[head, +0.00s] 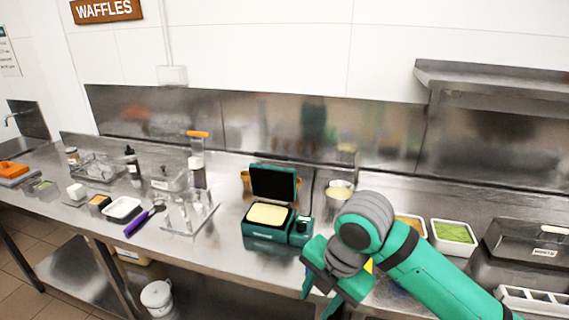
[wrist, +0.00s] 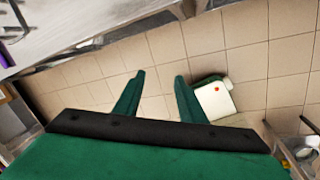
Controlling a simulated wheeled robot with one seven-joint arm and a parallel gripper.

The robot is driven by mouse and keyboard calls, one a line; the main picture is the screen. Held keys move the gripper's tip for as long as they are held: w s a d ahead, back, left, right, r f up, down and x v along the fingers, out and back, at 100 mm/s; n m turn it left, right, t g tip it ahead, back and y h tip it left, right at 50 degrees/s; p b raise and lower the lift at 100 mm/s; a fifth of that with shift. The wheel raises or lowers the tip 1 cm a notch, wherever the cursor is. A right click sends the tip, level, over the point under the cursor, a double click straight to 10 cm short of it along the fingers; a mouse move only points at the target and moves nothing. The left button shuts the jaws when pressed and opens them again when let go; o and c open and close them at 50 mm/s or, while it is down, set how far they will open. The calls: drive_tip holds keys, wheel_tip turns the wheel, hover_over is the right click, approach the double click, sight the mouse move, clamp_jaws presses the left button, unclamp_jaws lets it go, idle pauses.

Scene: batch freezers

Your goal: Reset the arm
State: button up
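My arm, green with grey joints, reaches in from the lower right of the head view. My gripper (head: 322,296) hangs at the counter's front edge, just right of and in front of the green waffle maker (head: 268,234). In the wrist view my gripper (wrist: 158,82) points down at the tiled floor. Its two green fingers stand apart with nothing between them. The waffle maker is open, its dark lid upright and a pale yellow layer on its lower plate.
The steel counter (head: 225,228) holds a white tray (head: 122,209), a purple-handled tool (head: 140,222), a clear stand (head: 190,216) and a green-filled container (head: 453,235). A steel shelf (head: 490,78) hangs at upper right. A white bucket (head: 157,296) stands below the counter.

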drive_tip(key=w+a+r+m+t+y, duration=0.2)
drive_tip(key=w+a+m+t+y, duration=0.25)
drive_tip(key=a, duration=0.65)
drive_tip(key=w+a+r+m+t+y, duration=0.2)
drive_tip(key=w+a+m+t+y, duration=0.3)
drive_tip(key=a, duration=0.6)
drive_tip(key=s+d+f+m+t+h, duration=0.3)
drive_tip(key=s+d+f+m+h, duration=0.15)
drive_tip(key=s+f+m, duration=0.4)
drive_tip(key=s+d+f+m+t+h, duration=0.3)
drive_tip(key=s+f+m+h, duration=0.2)
drive_tip(key=f+m, duration=0.65)
drive_tip(key=s+d+f, duration=0.2)
drive_tip(key=s, duration=0.6)
drive_tip(key=s+d+f+n+g+h, duration=0.1)
drive_tip(key=s+d, duration=0.2)
drive_tip(key=s, duration=0.6)
drive_tip(key=s+d+f+h, duration=0.1)
drive_tip(key=s+d+f, duration=0.1)
drive_tip(key=s, duration=0.6)
drive_tip(key=shift+s+d+f+n+g, duration=0.25)
drive_tip(key=shift+f+n+g, duration=0.1)
